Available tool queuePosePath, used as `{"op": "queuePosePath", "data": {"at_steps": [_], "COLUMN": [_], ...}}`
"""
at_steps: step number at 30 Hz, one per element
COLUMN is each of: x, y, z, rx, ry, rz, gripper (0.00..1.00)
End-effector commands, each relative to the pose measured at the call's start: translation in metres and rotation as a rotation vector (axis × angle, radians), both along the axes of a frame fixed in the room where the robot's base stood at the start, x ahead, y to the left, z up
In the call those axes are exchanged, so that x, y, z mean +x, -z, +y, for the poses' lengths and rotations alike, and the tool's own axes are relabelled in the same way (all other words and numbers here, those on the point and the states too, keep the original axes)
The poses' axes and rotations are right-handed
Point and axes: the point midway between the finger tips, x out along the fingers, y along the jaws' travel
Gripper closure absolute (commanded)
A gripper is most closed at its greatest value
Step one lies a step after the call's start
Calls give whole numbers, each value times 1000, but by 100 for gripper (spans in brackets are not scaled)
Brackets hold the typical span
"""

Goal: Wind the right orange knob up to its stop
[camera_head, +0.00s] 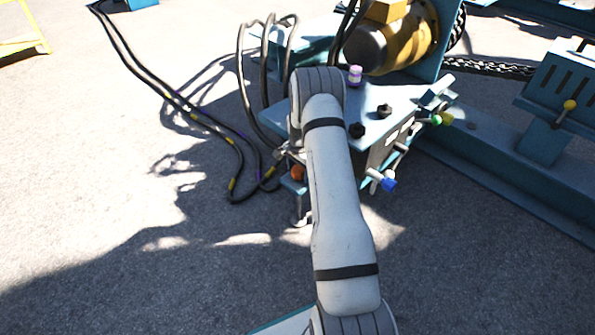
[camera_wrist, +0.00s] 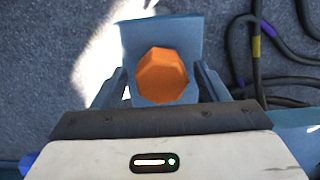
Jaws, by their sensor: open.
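An orange faceted knob (camera_head: 298,173) shows just left of my arm, low on the near side of the blue control box (camera_head: 400,98). In the wrist view the orange knob (camera_wrist: 162,76) sits in front of a blue plate (camera_wrist: 160,32). My gripper (camera_wrist: 161,82) is open, with one finger on each side of the knob. Narrow gaps seem to show beside it, and I cannot tell whether a finger touches. In the head view my arm hides most of my gripper and part of the box front. No second orange knob shows.
Black knobs (camera_head: 384,110) and a pink-white cylinder (camera_head: 355,75) stand on the box top. Blue (camera_head: 389,184), green (camera_head: 436,119) and yellow (camera_head: 446,117) handles stick out at its right. Dark hoses (camera_head: 240,165) lie left. Open pavement (camera_head: 90,200) lies farther left.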

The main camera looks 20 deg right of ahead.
Motion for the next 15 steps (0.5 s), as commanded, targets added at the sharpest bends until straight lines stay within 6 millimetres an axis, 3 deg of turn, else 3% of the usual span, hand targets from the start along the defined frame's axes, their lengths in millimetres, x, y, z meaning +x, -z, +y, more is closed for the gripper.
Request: {"op": "queuePosePath", "data": {"at_steps": [15], "x": [-1], "y": [0], "z": [-1], "rx": [0], "ry": [1], "rz": [2], "gripper": [74]}}
